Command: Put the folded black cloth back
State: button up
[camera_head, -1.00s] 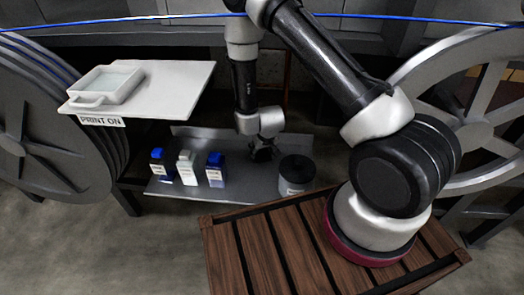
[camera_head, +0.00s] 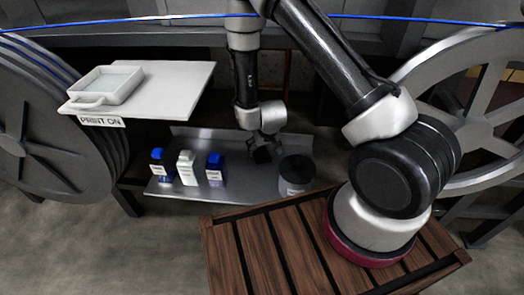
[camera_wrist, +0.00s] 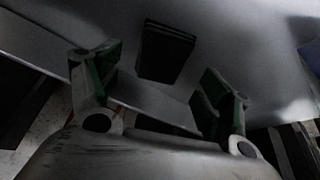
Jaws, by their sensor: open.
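The folded black cloth (camera_head: 262,155) lies on the grey metal shelf (camera_head: 232,190), between the blue bottle and the dark round container. In the wrist view the cloth (camera_wrist: 164,52) is a small dark folded block, lying just beyond the gap between my fingers. My gripper (camera_head: 266,142) is just above the cloth and looks apart from it. In the wrist view my gripper (camera_wrist: 162,74) is open and its fingers are wide apart, with nothing held between them.
Two blue-capped bottles (camera_head: 215,170) and a white one (camera_head: 187,168) stand left of the cloth. A dark round container (camera_head: 296,175) stands right of it. A white board (camera_head: 150,95) with a tray is at upper left. A blue cable (camera_head: 130,20) runs across the top.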

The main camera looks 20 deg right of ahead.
jog(key=v, duration=0.8)
